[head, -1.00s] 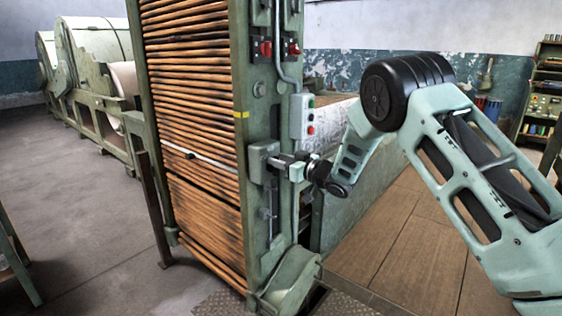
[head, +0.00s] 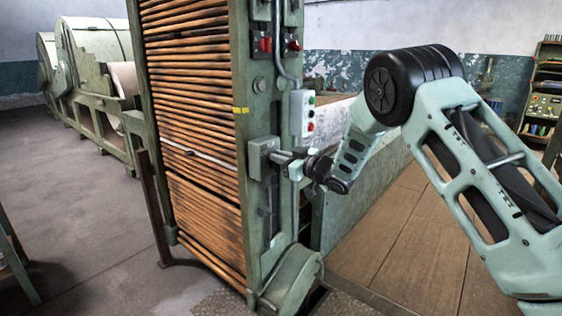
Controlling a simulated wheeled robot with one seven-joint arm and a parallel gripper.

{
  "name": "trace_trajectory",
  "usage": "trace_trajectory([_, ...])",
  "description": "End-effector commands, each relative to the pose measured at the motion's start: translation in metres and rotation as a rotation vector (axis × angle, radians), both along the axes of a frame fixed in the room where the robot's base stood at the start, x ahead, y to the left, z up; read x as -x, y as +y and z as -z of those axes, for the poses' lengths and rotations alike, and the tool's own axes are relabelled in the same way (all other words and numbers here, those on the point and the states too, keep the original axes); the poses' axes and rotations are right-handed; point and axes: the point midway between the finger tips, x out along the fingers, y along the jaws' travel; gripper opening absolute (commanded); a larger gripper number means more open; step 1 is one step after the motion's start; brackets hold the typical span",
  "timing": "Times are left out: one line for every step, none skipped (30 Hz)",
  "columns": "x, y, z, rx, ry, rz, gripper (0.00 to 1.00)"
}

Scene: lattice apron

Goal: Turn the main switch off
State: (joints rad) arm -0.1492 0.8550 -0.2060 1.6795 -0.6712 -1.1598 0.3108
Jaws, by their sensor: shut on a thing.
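A grey box (head: 263,158), which I take to be the main switch, is fixed to the green post of the roller frame in the head view. My gripper (head: 284,158) is at its right side, shut on what looks like the switch's handle. The fingers hide most of that handle, so its exact angle is hard to tell. My wrist reaches in from the right, just below a pale button box.
The button box (head: 302,113), with green and red buttons, sits just above my gripper. Two red switches (head: 265,45) (head: 293,46) are higher on the post. A conduit runs down the post.

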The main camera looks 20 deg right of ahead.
Motion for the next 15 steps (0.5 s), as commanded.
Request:
trace_trajectory([0.0006,0.0017,0.0056,0.032,-0.022,0.0,0.0])
trace_trajectory([0.0009,0.0022,0.0061,0.055,-0.037,0.0,0.0])
trace_trajectory([0.0015,0.003,0.0063,0.084,-0.06,0.0,0.0])
trace_trajectory([0.002,0.0036,0.0067,0.107,-0.077,0.0,0.0])
trace_trajectory([0.0024,0.0042,0.0071,0.13,-0.093,0.0,0.0])
trace_trajectory([0.0029,0.0051,0.0078,0.162,-0.116,0.0,0.0])
trace_trajectory([0.0033,0.0058,0.0081,0.185,-0.134,-0.001,0.0])
trace_trajectory([0.0037,0.0063,0.0082,0.207,-0.15,-0.001,0.0])
trace_trajectory([0.0042,0.0072,0.0089,0.239,-0.172,0.0,0.0])
trace_trajectory([0.0046,0.0077,0.0096,0.262,-0.189,0.0,0.0])
trace_trajectory([0.005,0.0083,0.0102,0.285,-0.205,0.0,0.0])
trace_trajectory([0.0056,0.0091,0.0105,0.316,-0.229,-0.001,0.0])
trace_trajectory([0.006,0.0096,0.0108,0.338,-0.245,-0.001,0.0])
trace_trajectory([0.0064,0.01,0.0114,0.362,-0.262,-0.001,0.0])
trace_trajectory([0.0068,0.0106,0.0125,0.393,-0.284,0.0,0.0])
